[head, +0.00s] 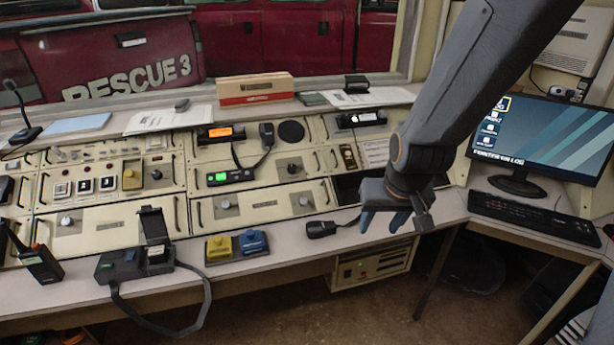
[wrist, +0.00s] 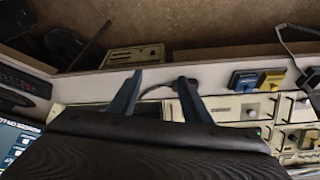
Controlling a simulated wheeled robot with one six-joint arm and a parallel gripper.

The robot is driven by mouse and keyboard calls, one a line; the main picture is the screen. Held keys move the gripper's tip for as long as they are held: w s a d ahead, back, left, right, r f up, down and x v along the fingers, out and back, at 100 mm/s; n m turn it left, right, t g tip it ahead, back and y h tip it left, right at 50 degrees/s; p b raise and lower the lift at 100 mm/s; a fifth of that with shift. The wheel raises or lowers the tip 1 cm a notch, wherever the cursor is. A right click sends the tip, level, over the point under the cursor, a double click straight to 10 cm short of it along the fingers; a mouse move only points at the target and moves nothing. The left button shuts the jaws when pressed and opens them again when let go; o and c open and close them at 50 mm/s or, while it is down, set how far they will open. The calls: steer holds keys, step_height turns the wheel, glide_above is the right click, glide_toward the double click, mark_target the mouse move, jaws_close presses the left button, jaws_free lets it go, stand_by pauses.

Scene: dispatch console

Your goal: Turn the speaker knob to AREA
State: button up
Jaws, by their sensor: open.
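A dark knob (head: 292,168) sits on a cream console panel just below a round black speaker grille (head: 291,132) in the head view; I take it to be the speaker knob. Its labels and pointer are too small to read. My gripper (head: 392,216) is open and empty, to the right of and nearer than the knob, over the desk's front edge. In the wrist view my gripper (wrist: 158,97) shows two blue fingers apart, with nothing between them but the desk edge and a dark hand microphone beyond. I cannot tell which knob in the wrist view is the speaker knob.
A hand microphone (head: 321,229) lies on the desk left of my gripper. Yellow (head: 219,248) and blue (head: 253,241) pedal-like blocks stand at the front edge. The monitor (head: 545,140) and keyboard (head: 535,217) are at right. Other knobs (head: 303,201) sit on lower panels.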

steer(key=w+a+f+t+b, duration=0.2)
steer(key=w+a+f+b, duration=0.15)
steer(key=w, duration=0.35)
steer(key=w+a+f+t+y+b, duration=0.1)
steer(key=w+a+f+t+b, duration=0.2)
steer(key=w, duration=0.4)
steer(key=w+a+f+t+b, duration=0.1)
steer(key=w+a+t, duration=0.1)
steer(key=w+a, duration=0.35)
steer(key=t+y+b, duration=0.1)
steer(key=t+b, duration=0.5)
glide_toward(292, 169)
steer(key=shift+w+f, duration=0.15)
steer(key=shift+f, duration=0.25)
steer(key=shift+w+r+t, duration=0.15)
steer(key=shift+w+t, duration=0.1)
steer(key=shift+t, duration=0.05)
steer(key=shift+w+a, duration=0.2)
steer(key=shift+w, duration=0.95)
steer(key=shift+w+a, duration=0.15)
steer(key=shift+w, duration=1.05)
steer(key=shift+w+a, duration=0.2)
steer(key=shift+w, duration=0.95)
steer(key=c, duration=1)
steer(key=shift+c, duration=0.2)
